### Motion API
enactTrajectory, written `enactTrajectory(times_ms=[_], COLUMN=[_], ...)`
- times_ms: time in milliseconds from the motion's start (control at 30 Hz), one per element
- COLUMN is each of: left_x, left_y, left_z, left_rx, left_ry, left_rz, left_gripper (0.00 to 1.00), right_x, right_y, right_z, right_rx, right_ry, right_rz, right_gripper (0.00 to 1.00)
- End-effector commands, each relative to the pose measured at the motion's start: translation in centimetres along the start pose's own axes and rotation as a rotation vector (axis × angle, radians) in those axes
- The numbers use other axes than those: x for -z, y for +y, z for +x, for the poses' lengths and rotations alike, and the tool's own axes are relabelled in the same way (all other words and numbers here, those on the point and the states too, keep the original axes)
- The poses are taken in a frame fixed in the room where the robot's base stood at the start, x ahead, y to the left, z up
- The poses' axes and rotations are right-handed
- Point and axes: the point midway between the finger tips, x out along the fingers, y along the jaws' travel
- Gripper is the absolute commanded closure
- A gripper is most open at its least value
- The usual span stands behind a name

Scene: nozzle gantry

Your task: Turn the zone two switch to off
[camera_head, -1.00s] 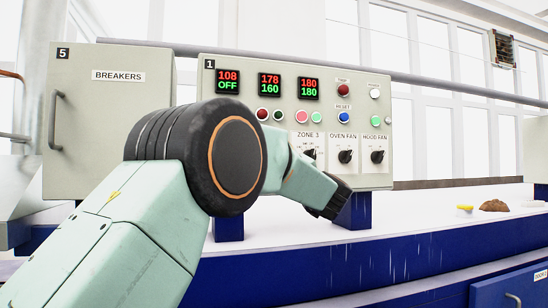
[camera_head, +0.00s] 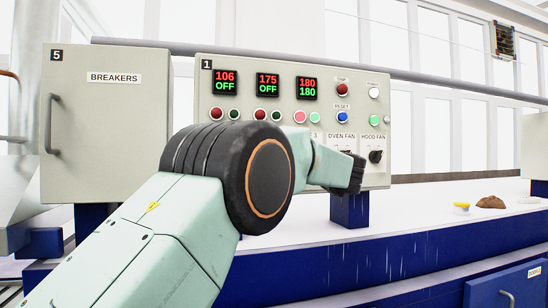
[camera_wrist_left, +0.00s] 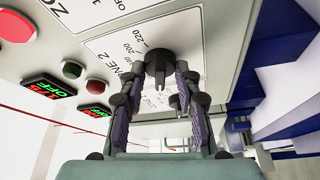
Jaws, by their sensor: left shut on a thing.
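The zone two switch (camera_wrist_left: 158,66) is a black knob on a white ZONE 2 label plate in the left wrist view. My left gripper (camera_wrist_left: 160,80) is shut on this knob, with one finger on each side. The knob's pointer direction is hard to read. In the head view my left arm hides this switch and the gripper's grasp. The control panel (camera_head: 216,92) has three displays. The middle display (camera_head: 268,85) reads 175 over OFF. The left display (camera_head: 225,84) reads 106 over OFF, and the right display (camera_head: 307,86) reads 180 over 180. My right gripper is not in view.
The hood fan knob (camera_head: 376,157) is right of my arm, which partly covers the oven fan knob. Several round buttons and lamps sit above the knobs. A grey breaker box (camera_head: 107,140) stands left of the panel. A white counter (camera_head: 430,205) lies in front.

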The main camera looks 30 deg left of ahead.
Motion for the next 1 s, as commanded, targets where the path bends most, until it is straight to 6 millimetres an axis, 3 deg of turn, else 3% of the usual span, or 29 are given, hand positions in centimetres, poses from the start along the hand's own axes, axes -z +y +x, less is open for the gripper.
enactTrajectory(times_ms=[633,667,900,1000], left_x=[0.06,0.06,0.03,0.02], left_y=[0.09,0.09,0.04,0.02], left_z=[0.01,0.01,0.02,0.02], left_rx=[0.018,0.018,0.018,0.018], left_ry=[0.001,0.001,0.001,0.0], left_rz=[-0.045,-0.045,-0.044,-0.044], left_gripper=[0.99,0.66,0.46,0.44], right_x=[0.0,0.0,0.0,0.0], right_y=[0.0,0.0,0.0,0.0], right_z=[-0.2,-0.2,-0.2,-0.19], right_rx=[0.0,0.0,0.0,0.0], right_ry=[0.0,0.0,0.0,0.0], right_rz=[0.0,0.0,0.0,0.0], right_gripper=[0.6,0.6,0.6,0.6])
